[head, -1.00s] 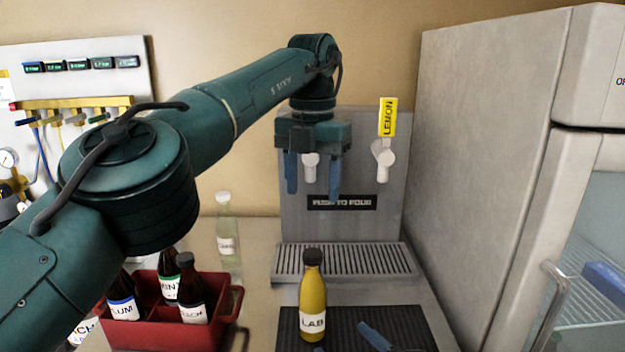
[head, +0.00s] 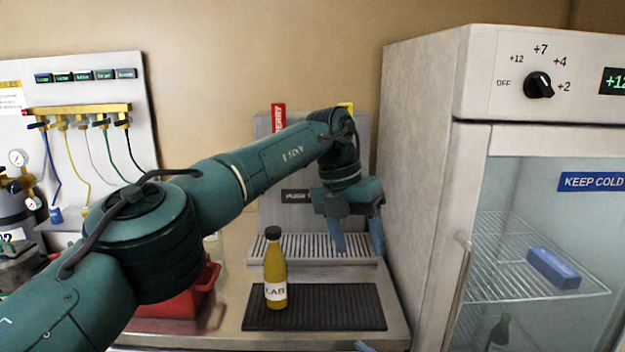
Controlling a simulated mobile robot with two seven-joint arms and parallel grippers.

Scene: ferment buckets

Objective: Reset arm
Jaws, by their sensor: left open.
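My left arm reaches in from the left in the head view. Its gripper (head: 357,238) points down with its two blue fingers spread apart and nothing between them. It hangs in front of the grey dispenser panel, over the right part of the drip grate. A yellow bottle labelled LAB (head: 275,275) stands upright on the black ribbed mat (head: 335,308), left of the gripper and apart from it. Of my right gripper, only what seems to be a blue fingertip (head: 364,346) shows at the bottom edge; its opening is hidden.
A red crate (head: 205,295) stands left of the mat, mostly hidden by my arm. A tall fridge (head: 425,160) with a glass door bounds the right side. A gauge and hose panel (head: 95,100) is at the left. The drip grate (head: 300,248) lies behind the mat.

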